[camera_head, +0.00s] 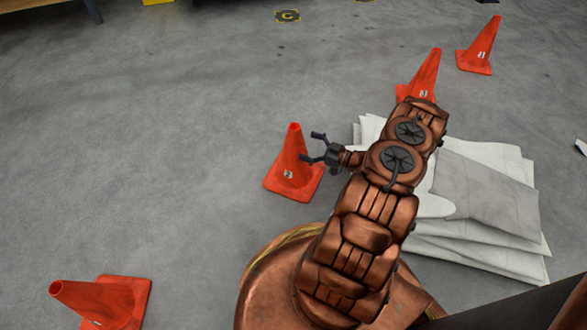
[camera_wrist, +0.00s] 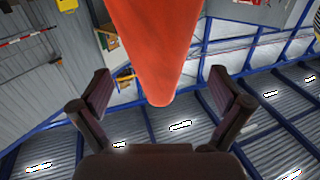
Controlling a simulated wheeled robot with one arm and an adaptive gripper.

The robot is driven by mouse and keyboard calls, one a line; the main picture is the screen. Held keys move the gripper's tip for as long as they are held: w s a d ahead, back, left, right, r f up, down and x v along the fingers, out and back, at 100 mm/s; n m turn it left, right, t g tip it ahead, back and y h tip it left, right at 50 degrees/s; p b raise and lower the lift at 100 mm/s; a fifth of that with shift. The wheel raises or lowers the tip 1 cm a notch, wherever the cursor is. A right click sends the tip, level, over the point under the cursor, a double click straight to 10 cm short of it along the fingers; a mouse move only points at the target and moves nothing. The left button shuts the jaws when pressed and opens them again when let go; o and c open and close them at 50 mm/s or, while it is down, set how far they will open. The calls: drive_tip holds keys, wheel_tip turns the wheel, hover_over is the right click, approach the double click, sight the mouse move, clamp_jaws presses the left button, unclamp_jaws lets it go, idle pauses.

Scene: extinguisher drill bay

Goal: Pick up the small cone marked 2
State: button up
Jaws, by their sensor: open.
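The small orange cone marked 2 (camera_head: 292,165) stands on the grey floor left of my arm in the head view; its number is small but reads as 2. My gripper (camera_head: 309,146) is open beside the cone's upper right side. In the wrist view the orange cone (camera_wrist: 158,45) appears upside down, its narrow tip reaching down between the two open fingers of my gripper (camera_wrist: 160,92). Both fingers look apart from the cone, with a gap on each side. The cone's base is out of the wrist view.
A cone marked 3 (camera_head: 422,75), partly behind my arm, and a cone marked 1 (camera_head: 479,52) stand at upper right. Another cone (camera_head: 90,300) is at lower left. White folded sheets (camera_head: 490,205) lie right of my arm.

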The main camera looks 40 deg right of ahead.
drive_tip(key=shift+f+b+x, duration=0.2)
drive_tip(key=shift+b+x, duration=1.2)
drive_tip(key=shift+x, duration=1.25)
drive_tip(key=shift+w+d, duration=0.1)
drive_tip(key=c, duration=1.8)
